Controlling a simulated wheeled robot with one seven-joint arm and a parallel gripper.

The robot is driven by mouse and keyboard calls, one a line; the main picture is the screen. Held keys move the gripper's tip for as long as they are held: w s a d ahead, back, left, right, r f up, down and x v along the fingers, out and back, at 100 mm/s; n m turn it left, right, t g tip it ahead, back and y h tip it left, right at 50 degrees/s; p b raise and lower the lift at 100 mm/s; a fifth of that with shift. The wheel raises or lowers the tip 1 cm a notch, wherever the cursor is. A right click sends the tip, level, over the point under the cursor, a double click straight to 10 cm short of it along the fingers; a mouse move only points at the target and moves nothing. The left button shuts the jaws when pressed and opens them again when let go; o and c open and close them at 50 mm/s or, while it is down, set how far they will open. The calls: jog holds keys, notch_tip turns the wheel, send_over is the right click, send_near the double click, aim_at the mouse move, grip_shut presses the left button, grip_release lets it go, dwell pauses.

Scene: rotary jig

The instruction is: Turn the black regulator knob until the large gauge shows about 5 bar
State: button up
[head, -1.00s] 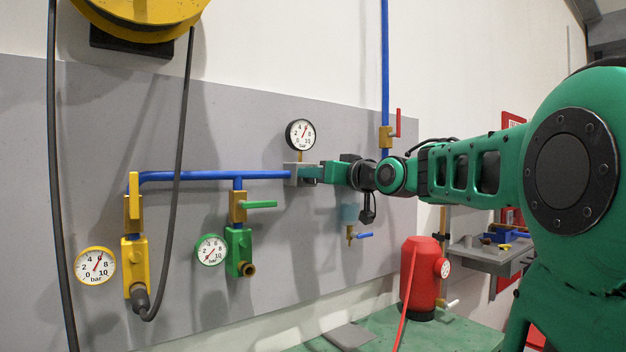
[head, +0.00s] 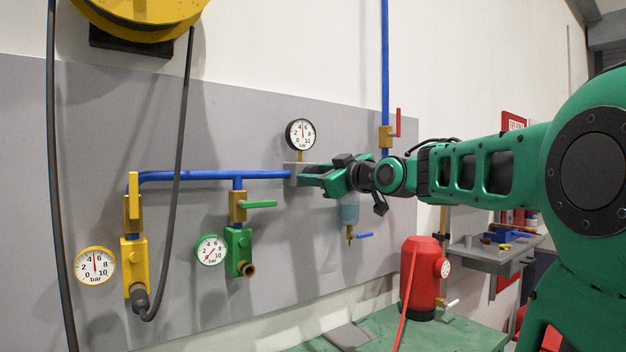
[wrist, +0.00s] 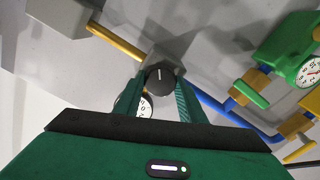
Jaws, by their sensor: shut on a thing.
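The black regulator knob (wrist: 160,80) shows in the wrist view with a white mark on its face. My gripper (wrist: 160,90) is shut on the knob, one green finger on each side. In the head view my gripper (head: 312,176) reaches the grey regulator block (head: 294,174), and its fingers hide the knob. The large black-rimmed gauge (head: 301,134) stands above the block. Its red needle points almost straight up, between 4 and 6, at about 5 bar. In the wrist view a gauge face is partly hidden behind my gripper.
A yellow gauge (head: 95,266) has its needle about upright. A green gauge (head: 211,250) sits beside a green valve body (head: 238,252). A blue pipe (head: 215,176) runs left from the block. A filter bowl (head: 350,214) hangs below my gripper. A red tank (head: 420,278) stands on the bench.

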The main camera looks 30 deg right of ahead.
jog(key=shift+f, duration=0.1)
jog(key=o, duration=1)
jog(key=shift+o, duration=0.2)
jog(key=shift+s, duration=0.15)
jog(key=s, duration=1)
jog(key=shift+s+d, duration=0.15)
jog(key=shift+s, duration=0.1)
